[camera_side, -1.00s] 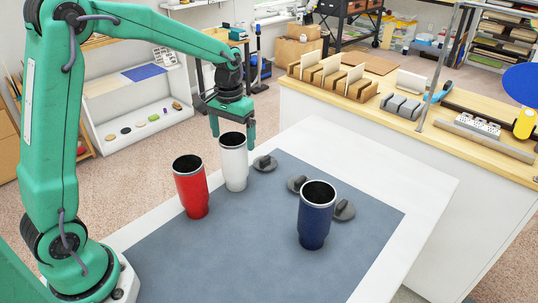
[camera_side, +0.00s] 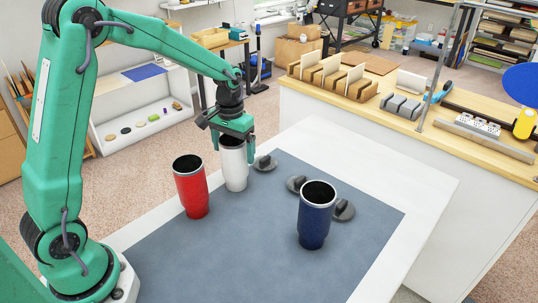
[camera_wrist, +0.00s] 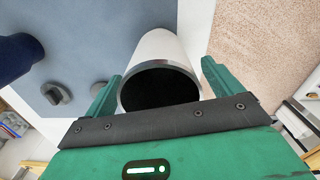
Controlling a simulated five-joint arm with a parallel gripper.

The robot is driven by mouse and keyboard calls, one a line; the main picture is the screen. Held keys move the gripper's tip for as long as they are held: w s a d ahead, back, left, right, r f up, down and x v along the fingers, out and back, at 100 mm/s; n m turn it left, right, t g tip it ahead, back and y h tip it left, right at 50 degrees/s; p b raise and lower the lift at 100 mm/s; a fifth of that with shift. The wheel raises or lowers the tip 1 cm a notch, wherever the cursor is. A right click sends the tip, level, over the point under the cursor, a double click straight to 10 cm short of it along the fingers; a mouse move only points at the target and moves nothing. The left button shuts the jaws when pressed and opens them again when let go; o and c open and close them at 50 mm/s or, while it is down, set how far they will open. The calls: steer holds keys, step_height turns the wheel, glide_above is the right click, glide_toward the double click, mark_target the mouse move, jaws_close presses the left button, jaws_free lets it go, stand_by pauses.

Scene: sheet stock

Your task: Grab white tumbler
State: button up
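The white tumbler (camera_side: 235,172) stands upright and open-topped on the grey-blue mat, right of the red tumbler (camera_side: 190,188). My gripper (camera_side: 233,152) is at its top, with the fingers pointing down around the rim in the side view. In the wrist view the white tumbler (camera_wrist: 162,48) lies between the two green fingers of my gripper (camera_wrist: 160,82). The fingers are apart, with a small gap visible beside the rim. The gripper's body hides part of the rim in the side view.
A blue tumbler (camera_side: 315,222) stands to the right on the mat (camera_side: 250,245). Several dark grey lids lie behind it, one (camera_side: 265,163) close beside the white tumbler. The red tumbler stands close on the left. The mat's front area is clear.

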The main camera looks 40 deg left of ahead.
steer(key=c, duration=1.5)
steer(key=shift+r, duration=0.1)
steer(key=shift+r, duration=0.85)
steer(key=s+d+r, duration=0.1)
steer(key=d+r, duration=0.2)
steer(key=s+d+r, duration=0.2)
steer(key=d+r, duration=0.1)
steer(key=d, duration=0.1)
steer(key=s+d+r, duration=0.1)
steer(key=d+r, duration=0.2)
steer(key=shift+s+d+r, duration=0.1)
steer(key=shift+s+d, duration=0.25)
steer(key=shift+s, duration=0.05)
